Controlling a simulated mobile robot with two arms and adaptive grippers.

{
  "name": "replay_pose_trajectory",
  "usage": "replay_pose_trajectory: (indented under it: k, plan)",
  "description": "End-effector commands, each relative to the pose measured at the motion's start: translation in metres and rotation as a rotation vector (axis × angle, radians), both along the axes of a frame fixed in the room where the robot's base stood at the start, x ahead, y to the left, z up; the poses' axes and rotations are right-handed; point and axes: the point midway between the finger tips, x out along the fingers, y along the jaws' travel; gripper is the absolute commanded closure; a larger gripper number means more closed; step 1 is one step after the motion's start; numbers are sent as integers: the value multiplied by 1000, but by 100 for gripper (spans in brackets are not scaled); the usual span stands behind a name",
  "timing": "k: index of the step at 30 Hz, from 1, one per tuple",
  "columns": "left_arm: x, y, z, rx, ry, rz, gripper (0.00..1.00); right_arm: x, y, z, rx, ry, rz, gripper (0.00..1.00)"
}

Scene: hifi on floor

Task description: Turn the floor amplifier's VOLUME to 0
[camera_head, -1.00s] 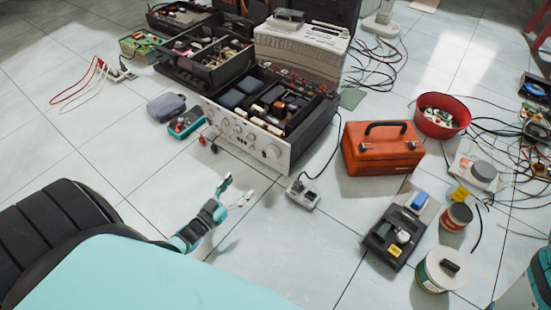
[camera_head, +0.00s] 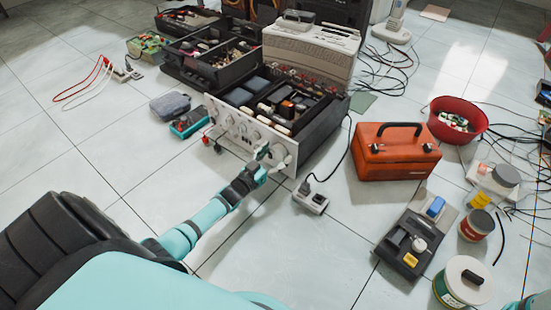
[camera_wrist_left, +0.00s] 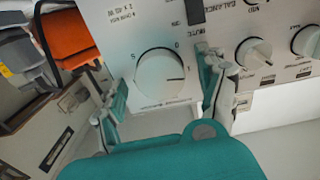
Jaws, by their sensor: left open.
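The floor amplifier (camera_head: 235,128) stands on the tiles with its top open and its silver front panel facing me. Its large white round knob (camera_wrist_left: 160,75) is at the panel's right end in the head view (camera_head: 281,152). The wrist view shows the panel upside down, with a dark pointer line on the knob toward picture right and small numerals around it. I cannot read the knob's name clearly. My left gripper (camera_head: 264,163) is at this knob. In the wrist view its open fingers (camera_wrist_left: 163,90) stand either side of the knob, with visible gaps.
Smaller knobs (camera_wrist_left: 254,52) sit beside the large one. A power outlet block (camera_head: 310,197) lies on the floor right of my gripper, with an orange toolbox (camera_head: 397,160) beyond. A teal meter (camera_head: 189,123) lies left of the amplifier. The tiles in front are mostly clear.

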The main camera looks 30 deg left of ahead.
Motion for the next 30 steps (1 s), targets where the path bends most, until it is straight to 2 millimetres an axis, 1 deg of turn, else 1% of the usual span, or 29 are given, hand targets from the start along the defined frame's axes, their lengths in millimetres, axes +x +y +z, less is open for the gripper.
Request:
replay_pose_trajectory:
  k: [8,11,21,30]
  plan:
    - [2,0,0,0,1,0,26,0,0,-1,0,-1,0,60]
    - [1,0,0,0,0,0,38,0,0,-1,0,-1,0,60]
    - [1,0,0,0,0,0,82,0,0,-1,0,0,0,60]
    - [1,0,1,-36,2,-1,82,0,0,2,0,0,0,60]
